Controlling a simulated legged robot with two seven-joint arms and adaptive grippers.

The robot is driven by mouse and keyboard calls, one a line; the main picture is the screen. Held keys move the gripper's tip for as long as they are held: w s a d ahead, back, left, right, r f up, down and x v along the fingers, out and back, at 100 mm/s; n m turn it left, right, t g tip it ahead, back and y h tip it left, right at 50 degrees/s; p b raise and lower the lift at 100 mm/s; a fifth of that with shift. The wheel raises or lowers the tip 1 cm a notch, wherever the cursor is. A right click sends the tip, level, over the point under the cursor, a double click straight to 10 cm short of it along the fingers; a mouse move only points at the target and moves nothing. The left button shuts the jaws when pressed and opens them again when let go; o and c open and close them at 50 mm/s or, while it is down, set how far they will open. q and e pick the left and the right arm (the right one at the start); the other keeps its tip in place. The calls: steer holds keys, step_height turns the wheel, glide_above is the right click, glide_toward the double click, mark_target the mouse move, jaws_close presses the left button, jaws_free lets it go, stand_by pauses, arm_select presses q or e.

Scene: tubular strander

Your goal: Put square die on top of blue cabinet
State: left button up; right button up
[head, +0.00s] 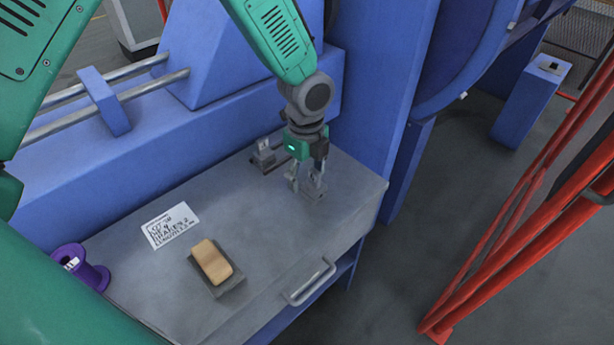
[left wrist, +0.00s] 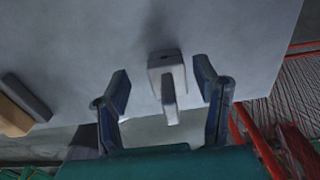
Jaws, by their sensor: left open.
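My left gripper (head: 306,178) points down over the right part of the grey worktop (head: 255,235). It is open, with its fingers on either side of a small grey metal piece (head: 314,190), which looks like a die. In the left wrist view this piece (left wrist: 167,72) has a squarish block and a narrower part towards me, between the spread fingers (left wrist: 162,80) with gaps on both sides. A similar grey piece (head: 264,158) stands further back on the worktop. A blue box-like cabinet (head: 527,100) stands on the floor at the upper right. My right gripper is not seen.
A drawer handle (head: 308,284) sticks out in front. Red rails (head: 520,210) stand right. Grey floor between is clear.

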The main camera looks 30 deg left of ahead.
mark_target(307, 181)
arm_select(q)
steer(key=r, duration=0.3)
steer(key=r+p, duration=0.1)
steer(key=r, duration=0.3)
steer(key=d+r+p, duration=0.1)
steer(key=r, duration=0.2)
steer(key=shift+r, duration=0.2)
steer(key=shift+a+r, duration=0.4)
steer(key=shift+d, duration=0.1)
steer(key=shift+d+r, duration=0.1)
steer(key=shift+d, duration=0.2)
